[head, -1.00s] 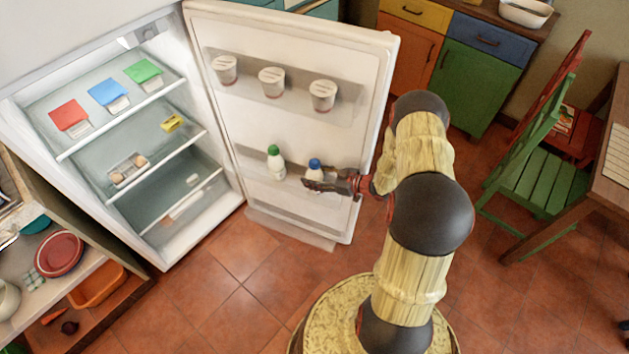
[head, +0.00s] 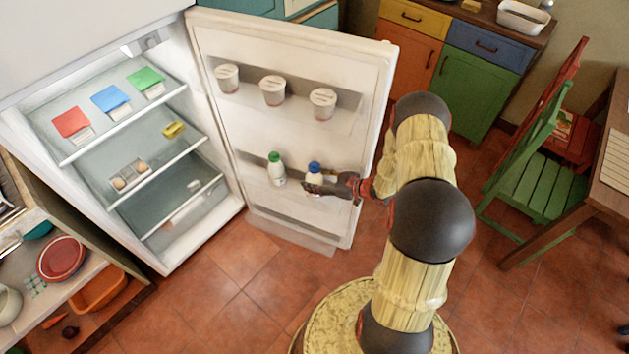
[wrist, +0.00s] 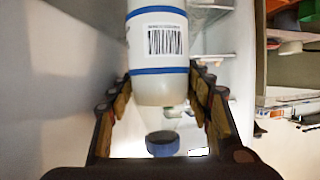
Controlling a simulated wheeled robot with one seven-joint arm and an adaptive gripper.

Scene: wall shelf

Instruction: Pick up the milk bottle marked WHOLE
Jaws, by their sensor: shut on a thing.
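A white milk bottle with a blue cap (head: 314,167) stands upright at the open fridge door's lower shelf. My gripper (head: 314,187) reaches it from the right and is shut on it. In the wrist view the white bottle (wrist: 160,55) shows blue bands and a barcode between my fingers; the word on its label is not in sight. A second white bottle with a green cap (head: 276,170) stands to its left on the same door shelf, apart from my gripper.
The fridge door (head: 345,215) is wide open, its edge close to my arm. Several white cups (head: 272,90) stand on the upper door shelf. Fridge shelves (head: 165,205) are at left. A green chair (head: 545,185) stands at right. The floor in front is clear.

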